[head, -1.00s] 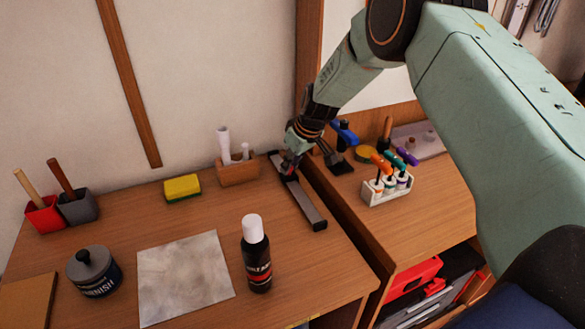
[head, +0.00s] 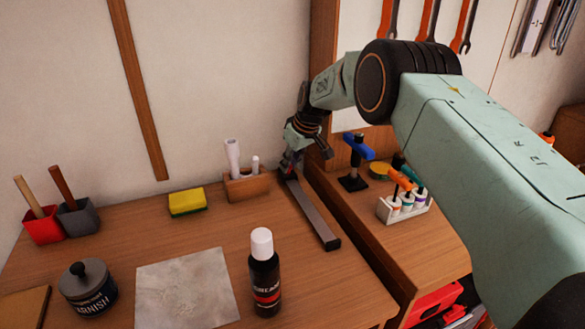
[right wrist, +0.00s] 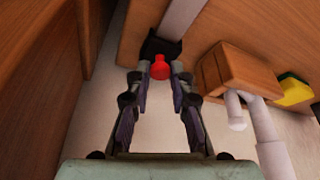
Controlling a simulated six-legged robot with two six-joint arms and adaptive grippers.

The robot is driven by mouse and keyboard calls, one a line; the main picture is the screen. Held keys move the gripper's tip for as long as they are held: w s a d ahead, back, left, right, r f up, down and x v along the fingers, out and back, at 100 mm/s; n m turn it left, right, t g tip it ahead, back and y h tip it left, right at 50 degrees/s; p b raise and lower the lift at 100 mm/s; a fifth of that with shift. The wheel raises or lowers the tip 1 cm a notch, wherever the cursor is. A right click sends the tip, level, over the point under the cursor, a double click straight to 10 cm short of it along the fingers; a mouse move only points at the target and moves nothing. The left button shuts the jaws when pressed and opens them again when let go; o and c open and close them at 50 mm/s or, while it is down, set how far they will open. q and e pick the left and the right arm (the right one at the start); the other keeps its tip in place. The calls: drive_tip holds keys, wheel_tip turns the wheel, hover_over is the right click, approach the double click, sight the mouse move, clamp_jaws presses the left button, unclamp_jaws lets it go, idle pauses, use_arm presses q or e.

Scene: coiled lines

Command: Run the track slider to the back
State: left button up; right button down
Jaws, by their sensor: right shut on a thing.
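The track (head: 312,212) is a grey rail running front to back near the right edge of the left desk, with a dark cap at its front end. My right gripper (head: 290,164) is at the rail's back end in the head view and largely hides that end. In the right wrist view, the slider's red knob (right wrist: 160,68) sits between the tips of my right gripper (right wrist: 159,78), which is shut on it. A black block (right wrist: 158,49) lies right by the knob where the rail ends. My left gripper is not in view.
A wooden holder (head: 246,187) with white rolls stands just left of the rail's back end. A yellow sponge (head: 187,202) and a black bottle (head: 264,275) stand farther left and in front. A blue-handled tool (head: 355,160) and a bottle rack (head: 404,207) stand to the right.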

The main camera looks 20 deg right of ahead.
drive_tip(key=shift+w+d+r, duration=0.1)
drive_tip(key=shift+w+r, duration=0.25)
drive_tip(key=shift+w, duration=0.15)
drive_tip(key=c, duration=1.6)
unclamp_jaws()
drive_tip(key=o, duration=0.4)
drive_tip(key=shift+s, duration=0.3)
drive_tip(key=shift+f, duration=0.15)
drive_tip(key=shift+w, duration=0.1)
drive_tip(key=v, duration=1.2)
